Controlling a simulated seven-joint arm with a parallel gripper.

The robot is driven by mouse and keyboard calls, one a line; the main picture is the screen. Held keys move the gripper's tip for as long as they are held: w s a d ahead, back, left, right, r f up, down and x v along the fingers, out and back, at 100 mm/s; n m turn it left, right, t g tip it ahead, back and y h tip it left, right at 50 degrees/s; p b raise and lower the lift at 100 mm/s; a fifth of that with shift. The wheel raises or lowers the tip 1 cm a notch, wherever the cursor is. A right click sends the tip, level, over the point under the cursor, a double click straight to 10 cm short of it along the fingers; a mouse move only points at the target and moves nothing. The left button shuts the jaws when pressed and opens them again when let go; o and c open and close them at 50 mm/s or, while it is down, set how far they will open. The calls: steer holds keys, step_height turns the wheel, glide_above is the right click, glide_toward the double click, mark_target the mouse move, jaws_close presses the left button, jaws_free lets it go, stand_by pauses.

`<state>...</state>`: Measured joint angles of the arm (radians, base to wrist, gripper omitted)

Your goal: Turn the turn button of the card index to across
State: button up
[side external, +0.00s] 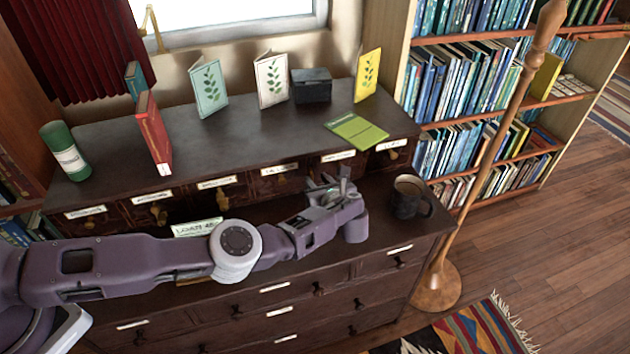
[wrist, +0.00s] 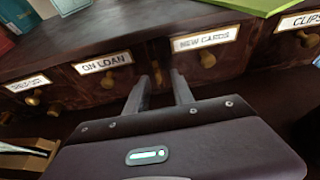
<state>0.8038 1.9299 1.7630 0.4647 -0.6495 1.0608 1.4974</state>
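The card index (side external: 238,190) is a row of dark wooden drawers with white labels along the back of the cabinet. In the wrist view, brass pieces show on the drawer fronts: one under the ON LOAN label (wrist: 108,80), one under the NEW CARDS label (wrist: 208,59). I cannot tell which is the turn button or its exact angle. My gripper (wrist: 160,82) is open and empty, its two fingers apart, pointing at the front between these drawers. It also shows in the side view (side external: 342,182), in front of the right-hand drawers. I cannot tell whether the fingertips touch the front.
A dark mug (side external: 408,200) stands just right of my gripper. A green book (side external: 357,130) lies on top of the index. Standing cards (side external: 209,88), a dark box (side external: 311,86), a red book (side external: 154,134) and a green cylinder (side external: 65,152) are also on top.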

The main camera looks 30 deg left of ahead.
steer(key=shift+w+a+f, duration=0.3)
steer(key=shift+a+f, duration=0.15)
steer(key=shift+a, duration=0.1)
steer(key=shift+c, duration=0.2)
jaws_close()
